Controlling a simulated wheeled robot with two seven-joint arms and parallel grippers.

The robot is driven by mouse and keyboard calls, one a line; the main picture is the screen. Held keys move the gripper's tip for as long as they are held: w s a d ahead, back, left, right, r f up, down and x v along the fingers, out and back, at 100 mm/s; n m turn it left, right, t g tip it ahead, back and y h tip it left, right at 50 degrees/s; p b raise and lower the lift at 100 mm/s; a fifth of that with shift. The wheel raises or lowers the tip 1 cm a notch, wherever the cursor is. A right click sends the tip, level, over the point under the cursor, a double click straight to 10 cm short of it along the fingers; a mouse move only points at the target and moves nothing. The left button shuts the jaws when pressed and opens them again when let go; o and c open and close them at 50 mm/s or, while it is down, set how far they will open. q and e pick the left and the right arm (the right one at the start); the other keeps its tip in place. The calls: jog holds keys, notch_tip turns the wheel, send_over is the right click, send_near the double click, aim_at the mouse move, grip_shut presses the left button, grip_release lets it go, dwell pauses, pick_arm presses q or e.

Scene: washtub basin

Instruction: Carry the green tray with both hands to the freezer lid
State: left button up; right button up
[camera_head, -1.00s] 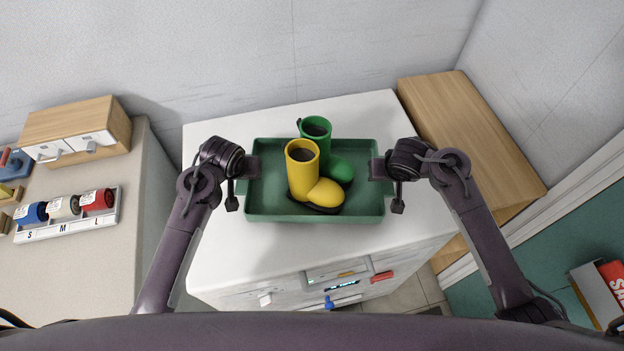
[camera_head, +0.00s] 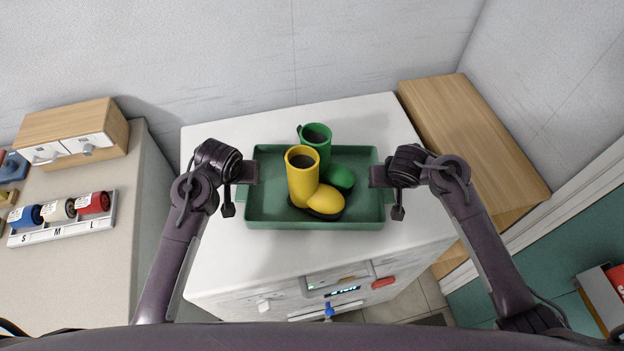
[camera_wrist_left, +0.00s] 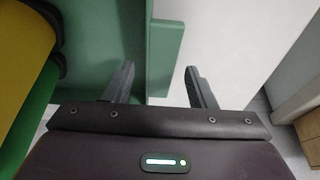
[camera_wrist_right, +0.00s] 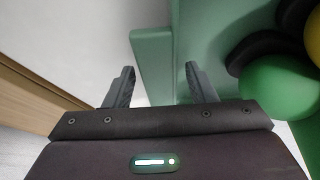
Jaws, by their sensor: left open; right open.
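The green tray (camera_head: 262,222) is over the white freezer lid (camera_head: 220,262) and appears to rest on it. It holds a yellow boot (camera_head: 303,183) and a green boot (camera_head: 318,137), both upright. My left gripper (camera_head: 250,172) is open at the tray's left side; the left wrist view shows the tray's edge tab (camera_wrist_left: 165,50) between its fingers (camera_wrist_left: 160,75). My right gripper (camera_head: 378,175) is open at the right side; its wrist view likewise shows a tab (camera_wrist_right: 152,55) between the fingers (camera_wrist_right: 160,78). Contact between fingers and tabs cannot be told.
A counter on the left bears a wooden drawer box (camera_head: 72,135) and a rack (camera_head: 60,230) of coloured rolls. A wooden cabinet (camera_head: 470,135) stands right of the freezer. A wall is behind. Bare lid shows in front of the tray.

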jog(key=shift+r, duration=0.1)
jog(key=v, duration=0.6)
jog(key=shift+s+a+r, duration=0.15)
pick_arm(q)
jog(key=v, duration=0.9)
pick_arm(e)
jog(key=shift+s+d+r, duration=0.2)
jog(key=shift+r, duration=0.2)
pick_arm(q)
jog(key=shift+s+r, duration=0.1)
jog(key=shift+r, duration=0.05)
